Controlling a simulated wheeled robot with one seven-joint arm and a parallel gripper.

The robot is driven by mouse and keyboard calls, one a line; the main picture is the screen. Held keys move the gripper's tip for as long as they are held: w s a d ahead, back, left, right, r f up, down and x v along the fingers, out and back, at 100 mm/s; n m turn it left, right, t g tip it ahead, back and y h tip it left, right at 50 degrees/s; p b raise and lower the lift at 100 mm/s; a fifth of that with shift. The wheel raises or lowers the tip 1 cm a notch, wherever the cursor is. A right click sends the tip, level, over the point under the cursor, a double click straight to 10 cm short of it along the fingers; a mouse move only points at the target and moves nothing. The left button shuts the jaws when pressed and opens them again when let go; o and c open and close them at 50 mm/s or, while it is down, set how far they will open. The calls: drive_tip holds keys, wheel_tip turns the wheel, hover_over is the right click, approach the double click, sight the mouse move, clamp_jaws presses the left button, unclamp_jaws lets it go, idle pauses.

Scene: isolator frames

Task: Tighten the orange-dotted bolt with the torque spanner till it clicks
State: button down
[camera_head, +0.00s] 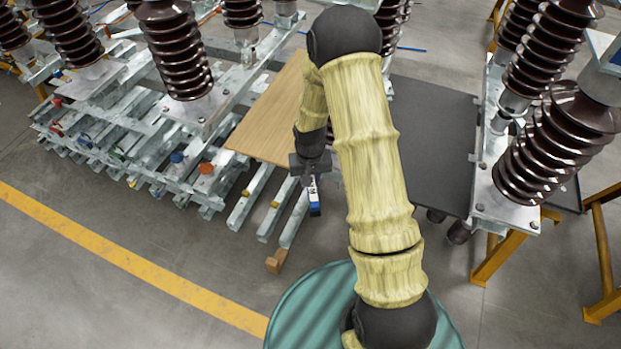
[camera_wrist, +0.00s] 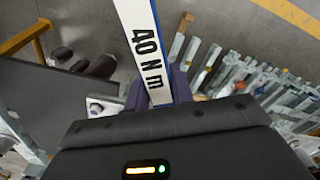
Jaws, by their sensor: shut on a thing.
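My gripper (camera_head: 312,170) is shut on the torque spanner (camera_head: 314,201), a white and blue bar that hangs below it in the head view. In the wrist view the spanner (camera_wrist: 143,40) runs from between the fingers (camera_wrist: 158,85) to the top edge, with "40 N m" printed on it. Its working end is not clear in either view. An orange spot (camera_head: 206,168) shows on the galvanised steel frame (camera_head: 150,110), left of my gripper and apart from the spanner. It is too small to make out the bolt itself.
A wooden board (camera_head: 272,118) lies behind my gripper, and a dark grey panel (camera_head: 435,135) is to the right. Brown ribbed insulators (camera_head: 177,45) stand on the frame. Blue (camera_head: 177,157) and red spots also mark it. Grey floor with a yellow line (camera_head: 120,262) is open at the front left.

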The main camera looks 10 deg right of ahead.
drive_tip(key=shift+w+f+b, duration=0.1)
drive_tip(key=shift+f+b, duration=0.4)
drive_tip(key=shift+f, duration=0.25)
idle(0.4)
drive_tip(key=shift+a, duration=0.45)
drive_tip(key=shift+w+a+m+p, duration=1.1)
drive_tip(key=shift+w+a+m, duration=3.4)
drive_tip(key=shift+a+m, duration=1.35)
drive_tip(key=s+d+n, duration=0.3)
drive_tip(key=d+n, duration=0.1)
drive_tip(key=s+d+n+b, duration=0.1)
drive_tip(key=s+d+n, duration=0.1)
drive_tip(key=d+n, duration=0.1)
drive_tip(key=s+d+n, duration=0.3)
drive_tip(key=d+n, duration=0.1)
drive_tip(key=d, duration=0.1)
drive_tip(key=shift+s+d+n, duration=0.3)
drive_tip(key=shift+s+n, duration=0.05)
